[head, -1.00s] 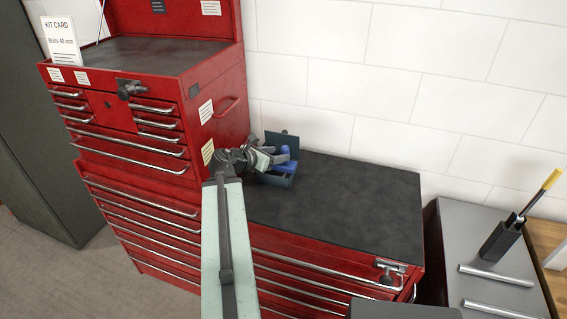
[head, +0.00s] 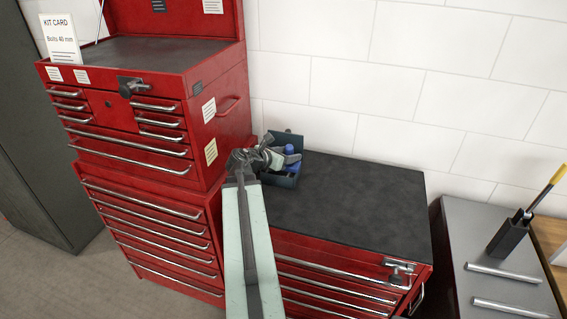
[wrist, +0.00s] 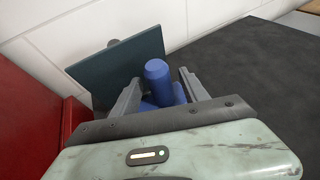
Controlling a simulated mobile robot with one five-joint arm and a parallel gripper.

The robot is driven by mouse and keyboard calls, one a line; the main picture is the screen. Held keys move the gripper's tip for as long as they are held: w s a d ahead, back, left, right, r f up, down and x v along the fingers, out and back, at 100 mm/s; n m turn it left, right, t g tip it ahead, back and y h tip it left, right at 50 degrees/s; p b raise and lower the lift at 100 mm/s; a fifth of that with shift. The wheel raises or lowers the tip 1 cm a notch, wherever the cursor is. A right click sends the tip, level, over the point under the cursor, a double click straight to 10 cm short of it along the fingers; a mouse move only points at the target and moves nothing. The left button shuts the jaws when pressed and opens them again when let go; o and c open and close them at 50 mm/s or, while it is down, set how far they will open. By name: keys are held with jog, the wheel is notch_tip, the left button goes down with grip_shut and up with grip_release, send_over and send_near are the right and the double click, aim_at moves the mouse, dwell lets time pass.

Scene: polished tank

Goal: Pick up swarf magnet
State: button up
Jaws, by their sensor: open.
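A blue object with a rounded, post-like top (wrist: 157,74) stands upright in the wrist view; it looks like the swarf magnet, though no label confirms this. In the head view the blue object (head: 290,149) shows in a small dark teal box (head: 284,181) on the red cabinet's black top. My gripper (head: 275,157) is at this box. In the wrist view my gripper (wrist: 160,80) is open, with one finger on each side of the blue post. I cannot tell whether either finger touches it. The lower blue part is partly hidden by my gripper.
A raised dark panel (wrist: 115,68) of the box stands close behind the left finger. The taller red tool chest (head: 222,120) rises just left, and a white tiled wall is behind. The black top (head: 350,205) is clear to the right. A yellow-handled tool (head: 545,187) stands far right.

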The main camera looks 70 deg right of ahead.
grip_shut()
dwell(1.3)
